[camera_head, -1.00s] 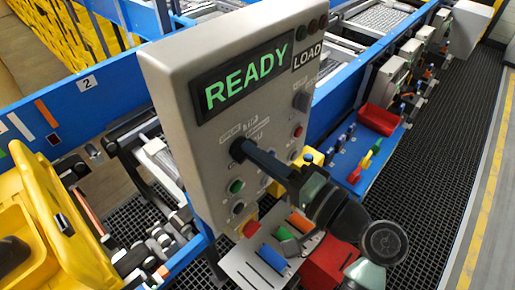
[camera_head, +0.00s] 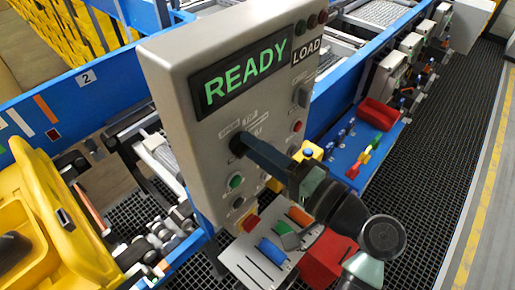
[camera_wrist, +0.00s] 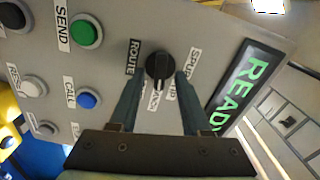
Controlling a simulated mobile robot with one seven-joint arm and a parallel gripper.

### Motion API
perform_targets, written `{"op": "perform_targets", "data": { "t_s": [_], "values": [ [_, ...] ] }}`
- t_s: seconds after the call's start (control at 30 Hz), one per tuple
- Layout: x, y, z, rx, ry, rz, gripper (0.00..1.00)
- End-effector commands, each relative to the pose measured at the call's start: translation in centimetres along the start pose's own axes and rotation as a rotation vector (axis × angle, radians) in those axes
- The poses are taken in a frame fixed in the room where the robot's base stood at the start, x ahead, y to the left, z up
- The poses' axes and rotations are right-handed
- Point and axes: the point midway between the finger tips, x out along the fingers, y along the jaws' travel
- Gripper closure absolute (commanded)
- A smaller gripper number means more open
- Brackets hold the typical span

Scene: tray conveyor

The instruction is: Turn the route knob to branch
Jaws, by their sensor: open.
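The route knob (camera_wrist: 159,66) is a small round black knob on the grey control panel (camera_wrist: 205,50), beside a black "ROUTE" label in the wrist view. Other labels around it are partly covered by my fingers, and I cannot read its setting for sure. My gripper (camera_wrist: 160,76) is open, with one finger on each side of the knob. Whether the fingers touch it is unclear. In the head view my gripper (camera_head: 240,146) reaches the panel face (camera_head: 180,75) from the lower right and hides most of the knob.
Green SEND (camera_wrist: 85,32) and blue CALL (camera_wrist: 87,99) buttons sit near my fingers. A yellow tote (camera_head: 45,210) is at left, a red bin (camera_head: 378,114) at right.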

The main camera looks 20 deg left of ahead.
Motion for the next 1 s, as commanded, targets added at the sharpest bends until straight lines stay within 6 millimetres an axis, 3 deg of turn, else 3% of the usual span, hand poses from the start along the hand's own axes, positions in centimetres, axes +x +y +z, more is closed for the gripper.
{"op": "perform_targets", "data": {
  "t_s": [0.23,0.7,1.0],
  "values": [
    [-1.2,0.2,0.0,-0.003,0.002,-0.001,0.53],
    [-10.7,0.4,0.0,-0.003,0.004,0.001,0.53],
    [-13.0,0.0,0.0,0.0,0.0,0.001,0.53]
  ]
}}
